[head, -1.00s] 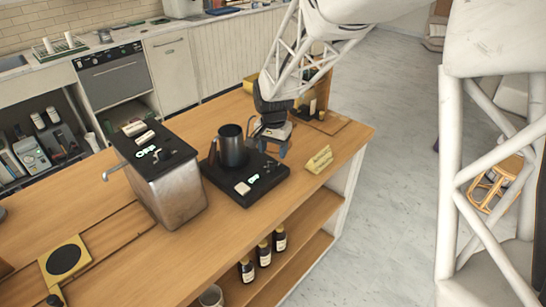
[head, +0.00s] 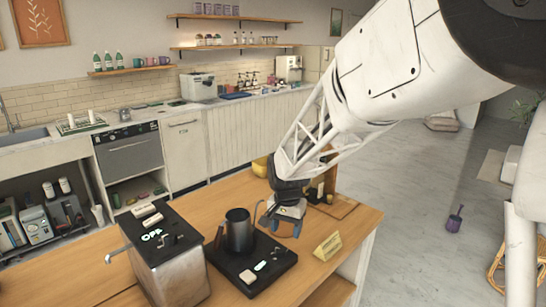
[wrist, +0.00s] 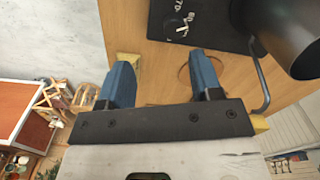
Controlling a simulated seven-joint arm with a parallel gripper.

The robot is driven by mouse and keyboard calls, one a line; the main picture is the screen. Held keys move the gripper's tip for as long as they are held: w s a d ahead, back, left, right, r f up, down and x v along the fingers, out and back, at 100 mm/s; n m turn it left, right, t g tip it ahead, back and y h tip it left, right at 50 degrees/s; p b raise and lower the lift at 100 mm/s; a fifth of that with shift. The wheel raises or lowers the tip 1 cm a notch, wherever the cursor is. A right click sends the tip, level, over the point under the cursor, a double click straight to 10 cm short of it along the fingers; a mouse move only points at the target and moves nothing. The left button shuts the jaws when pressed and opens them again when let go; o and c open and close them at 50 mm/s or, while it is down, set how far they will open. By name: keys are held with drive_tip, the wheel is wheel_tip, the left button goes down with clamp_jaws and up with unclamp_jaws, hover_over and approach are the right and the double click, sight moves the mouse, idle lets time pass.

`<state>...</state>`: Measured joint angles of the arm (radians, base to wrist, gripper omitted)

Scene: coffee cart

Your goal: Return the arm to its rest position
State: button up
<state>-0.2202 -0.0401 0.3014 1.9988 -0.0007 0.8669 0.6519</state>
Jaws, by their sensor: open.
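My gripper (head: 284,226) is above the right part of the wooden cart in the head view, just right of a dark metal pitcher (head: 238,230). The pitcher stands upright on a black scale-like base (head: 270,275) with small lit marks. In the wrist view my gripper's two blue fingers (wrist: 163,80) are apart with nothing between them. The pitcher's dark body (wrist: 290,35) and thin handle or spout show at the upper right there, apart from the fingers. The wooden top (wrist: 190,75) lies below the fingers.
A metal box machine (head: 170,260) with an "OFF" display stands left of the pitcher. A yellow sign (head: 327,247) sits near the cart's right edge. A wooden holder and a yellow bowl are behind my gripper. Open grey floor (head: 430,200) lies to the right.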

drive_tip(key=s+d+r+n+t, duration=0.1)
drive_tip(key=s+d+r, duration=0.3)
drive_tip(key=s, duration=0.4)
drive_tip(key=s+d+r+n, duration=0.1)
drive_tip(key=s+d+r, duration=0.4)
drive_tip(key=s, duration=0.2)
drive_tip(key=s+d+r+n+t, duration=0.1)
drive_tip(key=s+d, duration=0.4)
drive_tip(key=s, duration=1.2)
drive_tip(key=shift+s+d+n, duration=0.15)
drive_tip(key=shift+s+n, duration=0.15)
drive_tip(key=shift+n, duration=0.6)
drive_tip(key=shift+c, duration=0.4)
